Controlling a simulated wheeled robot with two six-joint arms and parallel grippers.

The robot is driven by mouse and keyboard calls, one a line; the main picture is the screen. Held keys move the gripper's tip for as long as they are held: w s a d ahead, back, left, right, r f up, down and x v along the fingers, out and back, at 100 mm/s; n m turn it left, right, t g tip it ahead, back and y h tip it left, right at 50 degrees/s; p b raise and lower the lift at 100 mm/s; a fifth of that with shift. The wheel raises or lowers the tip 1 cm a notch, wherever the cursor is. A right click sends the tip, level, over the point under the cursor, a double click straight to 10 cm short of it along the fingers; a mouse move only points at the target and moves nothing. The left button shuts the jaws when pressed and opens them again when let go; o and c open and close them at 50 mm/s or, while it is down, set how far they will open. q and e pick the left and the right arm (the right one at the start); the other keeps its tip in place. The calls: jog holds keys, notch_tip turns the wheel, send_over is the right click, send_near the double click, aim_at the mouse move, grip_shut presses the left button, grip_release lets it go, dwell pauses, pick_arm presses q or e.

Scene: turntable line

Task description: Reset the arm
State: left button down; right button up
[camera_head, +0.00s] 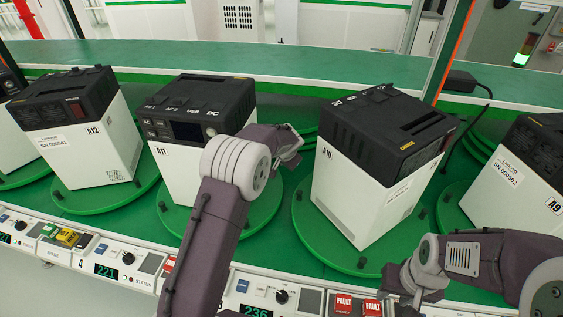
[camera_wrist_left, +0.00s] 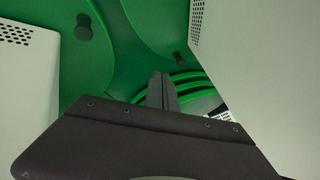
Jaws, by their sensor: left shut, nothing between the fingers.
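My left arm reaches up the middle of the head view, its wrist (camera_head: 285,145) between the white-and-black power units A11 (camera_head: 180,180) and A10 (camera_head: 350,195). In the left wrist view my left gripper (camera_wrist_left: 162,92) has its fingers together with nothing between them, pointing down into the gap over the green turntables (camera_wrist_left: 135,30). Pale unit walls stand close on both sides in that view. My right arm comes in from the right, its gripper (camera_head: 398,280) low in front of A10 near the panel; its jaws are too unclear to read.
Unit A12 (camera_head: 85,155) stands at left and A9 (camera_head: 505,190) at right, each on a green disc. A front panel has knobs, displays and red FAULT buttons (camera_head: 343,303). A black adapter (camera_head: 459,81) with a cable lies behind A10.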

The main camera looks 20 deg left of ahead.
pick_arm(q)
notch_tip(320, 180, up, 6)
jog(key=a+p, duration=0.1)
jog(key=s+a+r+n+p, duration=0.1)
jog(key=s+r+n, duration=0.1)
jog(key=s, duration=0.6)
jog(key=s+d+f+n+g+h, duration=0.1)
jog(key=s+f+g, duration=0.2)
jog(key=s, duration=1)
jog(key=s+d+f+n+g+h, duration=0.1)
jog(key=s+f, duration=0.5)
jog(key=s, duration=0.8)
jog(key=shift+s+d+n+g+h+p, duration=0.2)
jog(key=shift+d+n+g+h+p, duration=0.3)
jog(key=shift+g, duration=0.4)
